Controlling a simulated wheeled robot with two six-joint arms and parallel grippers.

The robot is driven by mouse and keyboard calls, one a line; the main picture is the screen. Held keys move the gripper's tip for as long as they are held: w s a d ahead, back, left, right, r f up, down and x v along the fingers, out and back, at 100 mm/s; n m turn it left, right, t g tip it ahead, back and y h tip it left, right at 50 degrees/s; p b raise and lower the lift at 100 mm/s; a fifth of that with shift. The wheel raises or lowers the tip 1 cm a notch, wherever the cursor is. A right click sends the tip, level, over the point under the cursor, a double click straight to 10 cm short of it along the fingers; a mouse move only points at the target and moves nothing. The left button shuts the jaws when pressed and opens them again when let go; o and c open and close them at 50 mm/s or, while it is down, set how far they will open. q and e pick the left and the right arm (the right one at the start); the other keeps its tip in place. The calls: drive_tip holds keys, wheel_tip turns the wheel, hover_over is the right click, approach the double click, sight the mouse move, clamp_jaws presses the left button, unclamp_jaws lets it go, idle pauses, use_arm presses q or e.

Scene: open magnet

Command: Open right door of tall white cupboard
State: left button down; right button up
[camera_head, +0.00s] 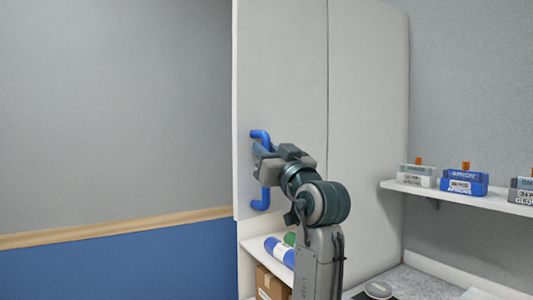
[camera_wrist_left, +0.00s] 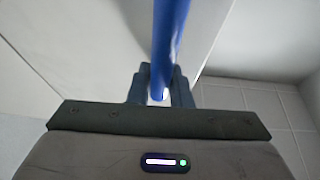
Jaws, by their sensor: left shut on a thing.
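The tall white cupboard (camera_head: 368,110) fills the middle of the head view. Its white door panel (camera_head: 285,70) carries a blue vertical bar handle (camera_head: 262,198) near its left edge; a thin seam runs along the panel's right side. My left gripper (camera_head: 261,150) is shut on the middle of this handle, and the upper and lower ends show above and below it. In the left wrist view the blue handle (camera_wrist_left: 171,35) passes between the fingers of the gripper (camera_wrist_left: 160,88). My right gripper is out of view.
Below the door, an open shelf (camera_head: 262,253) holds blue-and-white and green rolled items (camera_head: 281,250), with a cardboard box (camera_head: 270,284) underneath. At right, a white wall shelf (camera_head: 470,199) bears labelled boxes (camera_head: 464,183). The space left of the cupboard is clear before the wall.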

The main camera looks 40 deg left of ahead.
use_arm(q)
drive_tip(key=shift+r, duration=0.1)
drive_tip(key=c, duration=1.3)
unclamp_jaws()
drive_tip(key=shift+w, duration=0.1)
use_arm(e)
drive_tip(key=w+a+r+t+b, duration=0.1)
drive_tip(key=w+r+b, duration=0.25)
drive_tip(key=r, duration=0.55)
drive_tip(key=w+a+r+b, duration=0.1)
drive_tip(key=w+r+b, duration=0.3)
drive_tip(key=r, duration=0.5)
use_arm(q)
drive_tip(key=shift+b+v, duration=1.35)
drive_tip(key=shift+v, duration=4.15)
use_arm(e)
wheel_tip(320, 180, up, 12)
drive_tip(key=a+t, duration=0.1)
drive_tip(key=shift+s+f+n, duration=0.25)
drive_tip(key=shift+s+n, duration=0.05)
